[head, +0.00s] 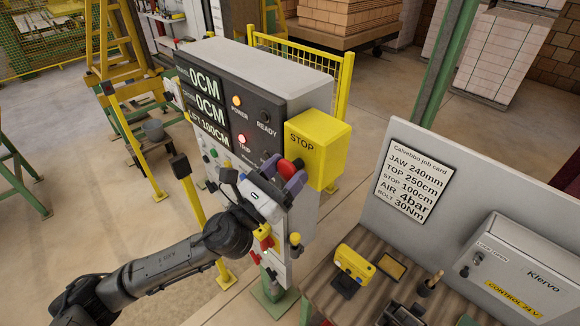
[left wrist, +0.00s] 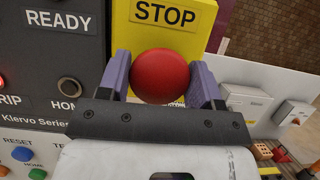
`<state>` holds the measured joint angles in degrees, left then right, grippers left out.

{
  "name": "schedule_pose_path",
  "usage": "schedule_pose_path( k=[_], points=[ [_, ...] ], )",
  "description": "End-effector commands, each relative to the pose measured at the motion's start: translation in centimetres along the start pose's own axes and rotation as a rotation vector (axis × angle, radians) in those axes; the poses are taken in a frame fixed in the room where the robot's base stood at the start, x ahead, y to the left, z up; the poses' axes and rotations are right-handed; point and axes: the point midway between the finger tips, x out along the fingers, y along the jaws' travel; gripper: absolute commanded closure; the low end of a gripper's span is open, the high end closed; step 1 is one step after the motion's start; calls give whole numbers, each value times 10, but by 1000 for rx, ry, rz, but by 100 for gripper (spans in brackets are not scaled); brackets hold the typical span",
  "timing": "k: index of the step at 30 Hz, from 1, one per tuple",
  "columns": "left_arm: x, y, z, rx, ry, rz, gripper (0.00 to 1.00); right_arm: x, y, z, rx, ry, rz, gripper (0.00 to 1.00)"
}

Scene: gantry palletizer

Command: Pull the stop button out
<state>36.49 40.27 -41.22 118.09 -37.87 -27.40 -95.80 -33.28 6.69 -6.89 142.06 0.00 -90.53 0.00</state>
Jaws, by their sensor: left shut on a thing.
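The red stop button (head: 287,170) sticks out of the yellow box (head: 322,150) marked STOP, on the right side of the control cabinet. My left gripper (head: 292,176) has its purple fingers on both sides of the button and is shut on it. In the left wrist view the round red button (left wrist: 160,76) sits between the two fingers, in front of the yellow box (left wrist: 172,18). The button's stem is hidden behind its head. My right gripper is not in view.
The cabinet (head: 245,95) carries displays, lit POWER and TRIP lamps, and several knobs below. A wooden bench (head: 335,300) with a yellow device (head: 354,264) stands at the lower right, before a grey panel with a job card (head: 412,182). Yellow railings (head: 345,85) stand behind.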

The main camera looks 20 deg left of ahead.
Motion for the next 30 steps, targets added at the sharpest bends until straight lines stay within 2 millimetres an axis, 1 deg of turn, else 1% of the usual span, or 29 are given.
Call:
schedule_pose_path(
  k=[6,7,14,20,23,26,30],
  points=[
    [-2,-1,2,1,-4,-2,84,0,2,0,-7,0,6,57],
    [-2,-1,2,1,-4,-2,39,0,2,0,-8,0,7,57],
    [-1,-1,2,0,-3,-2,17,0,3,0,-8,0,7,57],
    [-1,0,1,0,-2,-1,17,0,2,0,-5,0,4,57],
    [-4,0,0,0,-1,-1,17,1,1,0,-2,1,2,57],
    [-15,0,-2,1,0,-1,17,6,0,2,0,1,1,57],
    [-40,0,-3,1,0,-1,17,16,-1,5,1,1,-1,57]
  ],
)
